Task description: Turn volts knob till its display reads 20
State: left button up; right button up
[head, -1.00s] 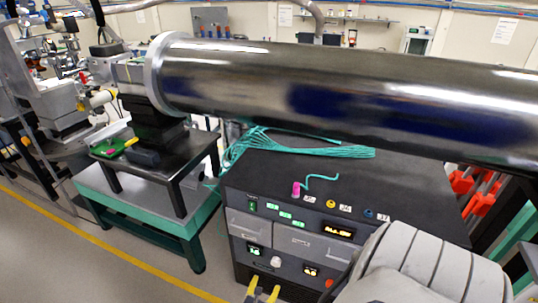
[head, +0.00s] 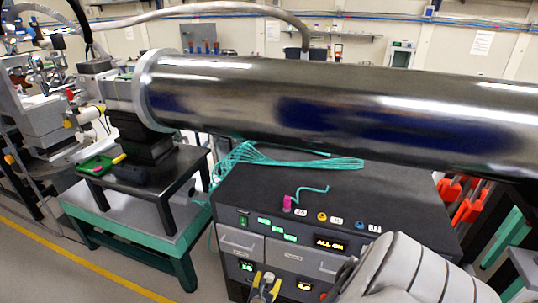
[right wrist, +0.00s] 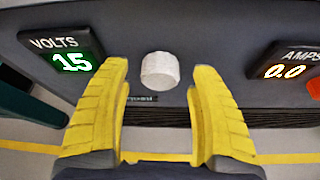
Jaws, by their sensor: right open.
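In the right wrist view a white round knob (right wrist: 160,71) sits on the dark panel, between and just beyond the fingertips of my right gripper (right wrist: 155,80). The yellow fingers are open, one on each side, with gaps between them and the knob. The VOLTS display (right wrist: 73,61) to the left of the knob reads 15 in green digits. It also shows small in the head view (head: 246,266). In the head view my right gripper (head: 265,284) is at the front of the panel, low in the picture, around where the knob is. My left gripper is not in view.
An AMPS display (right wrist: 285,71) to the right reads 0.0. The dark rack (head: 380,192) has drawers and an orange display (head: 330,244) above the knob. A large metal pipe (head: 330,105) crosses over the rack. My right arm covers the rack's right front.

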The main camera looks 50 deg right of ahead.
jog(key=shift+x, duration=1)
jog(key=shift+c, duration=0.2)
jog(key=c, duration=1.2)
